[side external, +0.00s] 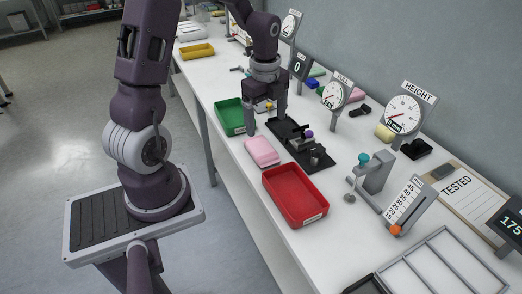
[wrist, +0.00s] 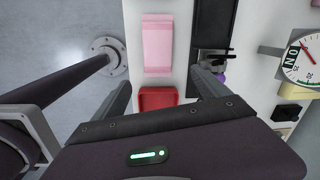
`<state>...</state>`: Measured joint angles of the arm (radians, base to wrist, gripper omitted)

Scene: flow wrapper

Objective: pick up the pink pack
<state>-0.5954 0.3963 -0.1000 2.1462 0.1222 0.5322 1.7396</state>
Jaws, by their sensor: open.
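The pink pack (side external: 262,151) lies flat on the white bench, between the green tray and the red tray. It also shows in the wrist view (wrist: 158,45), in the upper middle, ahead of my gripper and with nothing between the fingers touching it. My gripper (side external: 264,120) points down above the bench, behind the pack in the side view and near the green tray. In the wrist view the two fingers (wrist: 160,90) stand wide apart and empty. The fingertips look apart from the pack; their exact height above the bench is hard to tell.
A red tray (side external: 318,219) stands right of the pack, a green tray (side external: 222,119) to its left. A black fixture (side external: 284,131) with a purple knob lies close behind. Dial gauges (side external: 405,112) stand along the back. The bench's front edge runs close by the pack.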

